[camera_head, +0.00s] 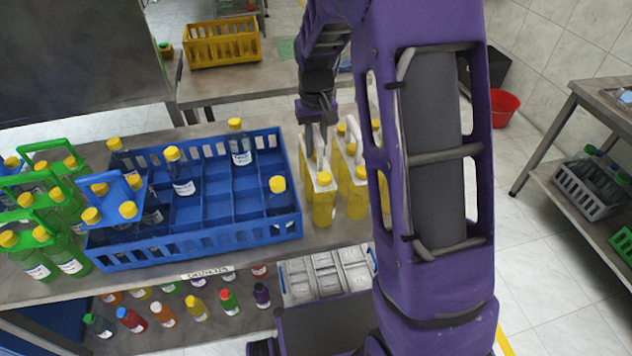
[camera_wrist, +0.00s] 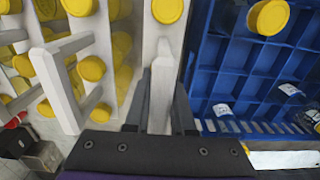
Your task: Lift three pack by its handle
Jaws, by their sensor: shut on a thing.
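A pack of yellow bottles with yellow caps and a white carrier (camera_head: 323,186) stands on the table just right of the blue crate. My gripper (camera_head: 318,138) comes down on it from above. In the wrist view my gripper (camera_wrist: 160,105) has its dark fingers on both sides of the pack's upright white handle (camera_wrist: 160,88), shut on it. A yellow cap (camera_wrist: 167,10) of this pack shows beyond the fingers. The pack looks upright; I cannot tell whether its bottles touch the table. My arm hides part of the packs behind.
Other white-handled packs (camera_wrist: 65,75) stand close on the other side. Green-handled packs (camera_head: 45,215) and a blue-handled pack (camera_head: 112,193) are at the left. A lower shelf carries small bottles.

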